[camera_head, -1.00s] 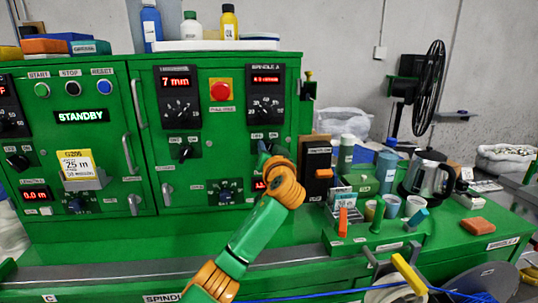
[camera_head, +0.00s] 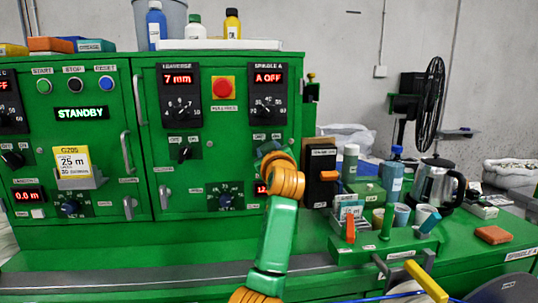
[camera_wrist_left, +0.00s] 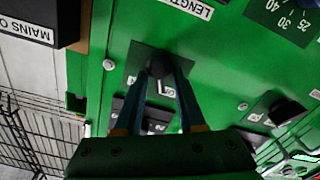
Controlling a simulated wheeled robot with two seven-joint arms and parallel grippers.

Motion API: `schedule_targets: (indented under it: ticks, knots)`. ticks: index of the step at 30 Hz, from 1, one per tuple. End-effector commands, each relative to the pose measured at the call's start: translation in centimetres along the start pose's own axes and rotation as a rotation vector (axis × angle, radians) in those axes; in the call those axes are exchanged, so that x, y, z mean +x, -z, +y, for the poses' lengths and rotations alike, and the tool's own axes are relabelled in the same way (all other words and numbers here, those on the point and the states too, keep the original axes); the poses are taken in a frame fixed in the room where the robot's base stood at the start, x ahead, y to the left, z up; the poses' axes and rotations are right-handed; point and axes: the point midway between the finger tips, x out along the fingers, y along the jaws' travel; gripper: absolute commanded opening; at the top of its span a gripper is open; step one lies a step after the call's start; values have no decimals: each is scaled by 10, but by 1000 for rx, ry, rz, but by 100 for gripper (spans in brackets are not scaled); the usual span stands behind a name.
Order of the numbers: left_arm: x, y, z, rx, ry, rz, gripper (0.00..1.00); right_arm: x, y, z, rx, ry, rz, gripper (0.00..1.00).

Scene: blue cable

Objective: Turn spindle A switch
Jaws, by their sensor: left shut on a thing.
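The spindle A switch is a black knob (camera_wrist_left: 160,65) on a dark square plate, seen in the left wrist view. My left gripper (camera_wrist_left: 165,80) is shut on this knob, with one finger on each side. In the head view my left gripper (camera_head: 268,149) is at the green panel below the SPINDLE A dial (camera_head: 266,110) and hides the knob. The red display (camera_head: 268,78) above that dial reads A OFF. My right gripper is not in view.
A similar knob (camera_head: 184,153) sits to the left under the 7 mm dial. A red button (camera_head: 223,88) is between the dials. A black box (camera_head: 321,175) with an orange switch stands right of the gripper. Cups and a kettle (camera_head: 434,184) crowd the bench at right.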

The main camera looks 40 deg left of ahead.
Motion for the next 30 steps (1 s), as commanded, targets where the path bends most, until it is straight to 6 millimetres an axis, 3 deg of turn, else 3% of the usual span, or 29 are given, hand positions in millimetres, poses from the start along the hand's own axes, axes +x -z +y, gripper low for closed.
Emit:
schedule_targets:
  ticks: [9,24,25,30]
  knots:
    - [0,-2,-2,-94,2,-3,0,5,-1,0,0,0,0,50]
    - [0,-2,-2,-110,3,-4,0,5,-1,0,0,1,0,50]
    - [0,-2,-2,-110,3,-4,44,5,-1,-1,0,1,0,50]
    - [0,-1,-2,-110,2,-3,45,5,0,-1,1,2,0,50]
